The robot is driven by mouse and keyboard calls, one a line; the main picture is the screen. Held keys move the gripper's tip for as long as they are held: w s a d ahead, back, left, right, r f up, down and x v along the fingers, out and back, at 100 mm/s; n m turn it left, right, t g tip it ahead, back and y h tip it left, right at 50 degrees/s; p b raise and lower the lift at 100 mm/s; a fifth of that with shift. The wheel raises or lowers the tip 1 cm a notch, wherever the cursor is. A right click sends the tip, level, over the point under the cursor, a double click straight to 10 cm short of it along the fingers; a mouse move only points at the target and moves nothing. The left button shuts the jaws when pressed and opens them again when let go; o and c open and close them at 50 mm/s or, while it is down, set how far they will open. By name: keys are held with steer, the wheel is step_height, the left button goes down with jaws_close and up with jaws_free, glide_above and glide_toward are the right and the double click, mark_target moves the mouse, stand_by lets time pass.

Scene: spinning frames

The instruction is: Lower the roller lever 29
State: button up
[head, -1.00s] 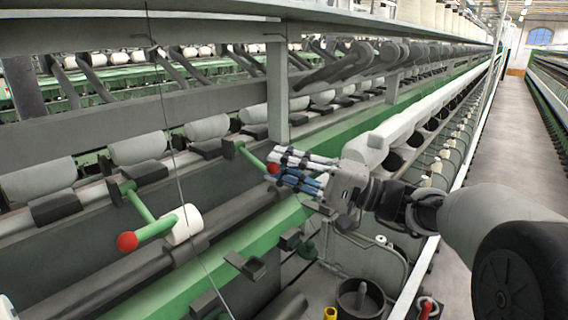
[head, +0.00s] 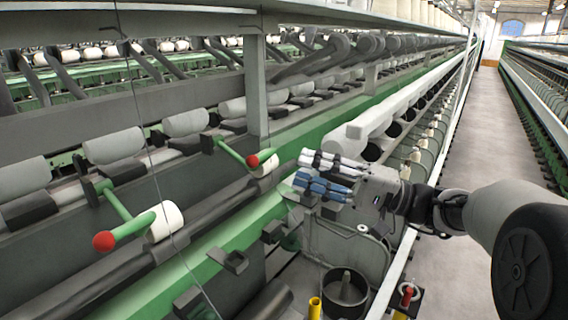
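Two green roller levers show in the head view, each with a red ball end and a white roller. The near lever (head: 118,203) is at lower left; its red ball (head: 104,241) points towards me. The farther lever (head: 231,153) is near the middle, with its red ball (head: 253,161) beside its white roller (head: 266,166). I cannot read any number, so I cannot tell which is 29. My gripper (head: 301,169) points left, with pale upper and blue lower fingers and a narrow gap between them. It looks open and empty, a little right of the farther red ball, apart from it.
Grey rollers (head: 113,146) line the machine behind the levers. A grey upright post (head: 257,85) stands just behind the farther lever. A green rail (head: 225,245) runs below. A dark round container (head: 345,291) stands below my gripper. The aisle floor (head: 480,140) at right is clear.

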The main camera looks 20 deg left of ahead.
steer(key=v, duration=0.2)
steer(key=shift+d+f, duration=0.1)
steer(key=shift+d, duration=0.2)
steer(key=s+d+f+m+t+h, duration=0.1)
steer(key=s+d+f+h, duration=0.3)
steer(key=s, duration=0.5)
steer(key=s+d+f+m+t+h, duration=0.1)
steer(key=s+d+f+h, duration=0.1)
steer(key=s+f+h, duration=0.45)
steer(key=s+d+f+t+h, duration=0.2)
steer(key=s+d+h, duration=0.3)
steer(key=d, duration=0.4)
steer(key=s+d+f+t+h, duration=0.3)
steer(key=s+d+f+h, duration=0.1)
steer(key=d, duration=0.5)
steer(key=shift+s+d+f+h, duration=0.25)
steer(key=shift+s+f+h, duration=0.1)
steer(key=shift+s, duration=0.25)
